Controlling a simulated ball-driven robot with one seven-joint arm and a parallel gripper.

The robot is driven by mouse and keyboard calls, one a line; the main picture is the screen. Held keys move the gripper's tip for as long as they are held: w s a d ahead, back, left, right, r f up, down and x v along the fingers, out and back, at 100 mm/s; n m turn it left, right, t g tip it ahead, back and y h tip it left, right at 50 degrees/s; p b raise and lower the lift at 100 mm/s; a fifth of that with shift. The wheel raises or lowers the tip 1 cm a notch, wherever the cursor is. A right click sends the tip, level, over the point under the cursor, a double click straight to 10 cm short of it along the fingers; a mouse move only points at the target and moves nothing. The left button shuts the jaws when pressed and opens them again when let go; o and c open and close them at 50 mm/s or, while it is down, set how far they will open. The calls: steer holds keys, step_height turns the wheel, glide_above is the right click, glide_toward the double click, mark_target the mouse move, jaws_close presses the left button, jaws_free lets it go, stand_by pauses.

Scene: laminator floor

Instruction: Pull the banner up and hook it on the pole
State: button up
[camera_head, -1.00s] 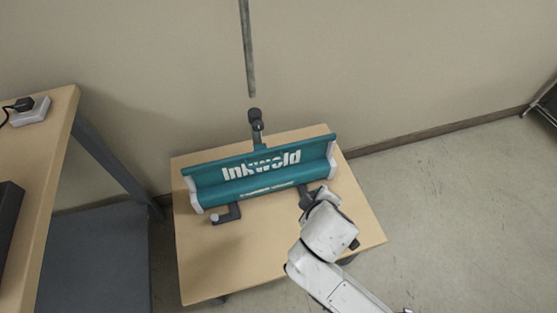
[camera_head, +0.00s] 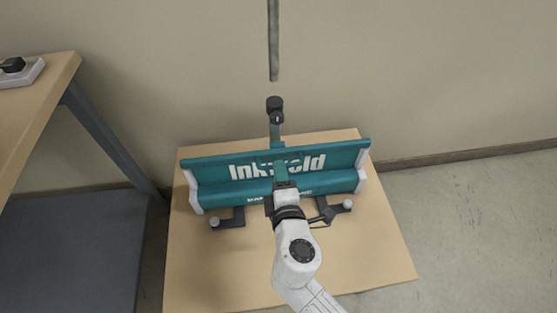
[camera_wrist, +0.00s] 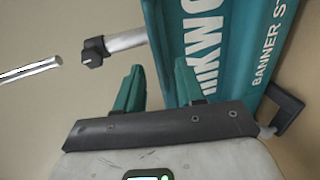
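The teal banner (camera_head: 215,175) with white "Inkwold" lettering shows only as a low strip in its white-ended stand on the small wooden table. It also shows in the wrist view (camera_wrist: 215,35). Behind it stands the lower pole section (camera_head: 276,130), topped by a dark clamp knob (camera_head: 275,104). Above the knob, a grey pole length (camera_head: 273,45) shows with a visible gap between them. My gripper (camera_head: 280,165) is in front of the banner's middle and hides some letters. In the wrist view, its two teal fingers (camera_wrist: 158,85) are apart with nothing between them.
The wooden table (camera_head: 220,265) has bare room in front of the stand. Dark feet (camera_head: 232,218) stick out from the stand. A taller bench (camera_head: 35,110) with a power strip (camera_head: 22,73) stands at left. The wall is close behind; open floor (camera_head: 480,230) lies at right.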

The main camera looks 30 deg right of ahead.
steer(key=x, duration=0.5)
steer(key=shift+w+d+f, duration=0.1)
steer(key=shift+w+d, duration=0.05)
steer(key=shift+w, duration=0.2)
jaws_close()
